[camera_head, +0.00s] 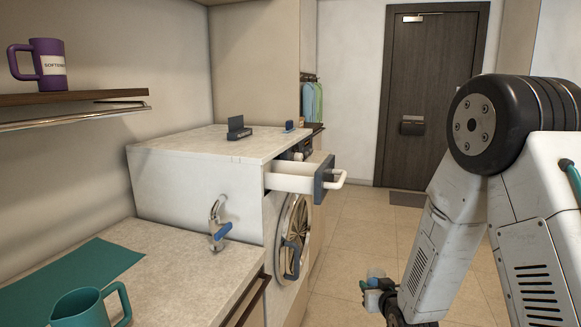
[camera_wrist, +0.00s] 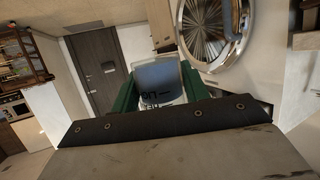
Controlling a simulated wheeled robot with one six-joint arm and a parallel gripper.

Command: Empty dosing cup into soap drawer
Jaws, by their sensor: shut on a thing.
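The dosing cup (camera_wrist: 162,82) is between the two green fingers of my gripper (camera_wrist: 160,90) in the wrist view, and the gripper is shut on it. The cup looks clear with a bluish inside and dark print. In the head view my gripper (camera_head: 377,290) and the small cup (camera_head: 376,273) are low, to the right of the washing machine and apart from it. The cup looks about upright there; its contents cannot be made out. The soap drawer (camera_head: 300,179) is pulled out at the top of the machine front, white with a dark front panel and white handle.
The washing machine (camera_head: 190,180) has a round door (camera_head: 291,238) with a blue handle below the drawer. A counter (camera_head: 190,280) with a teal mug (camera_head: 85,308) lies near left. The floor (camera_head: 345,225) is clear.

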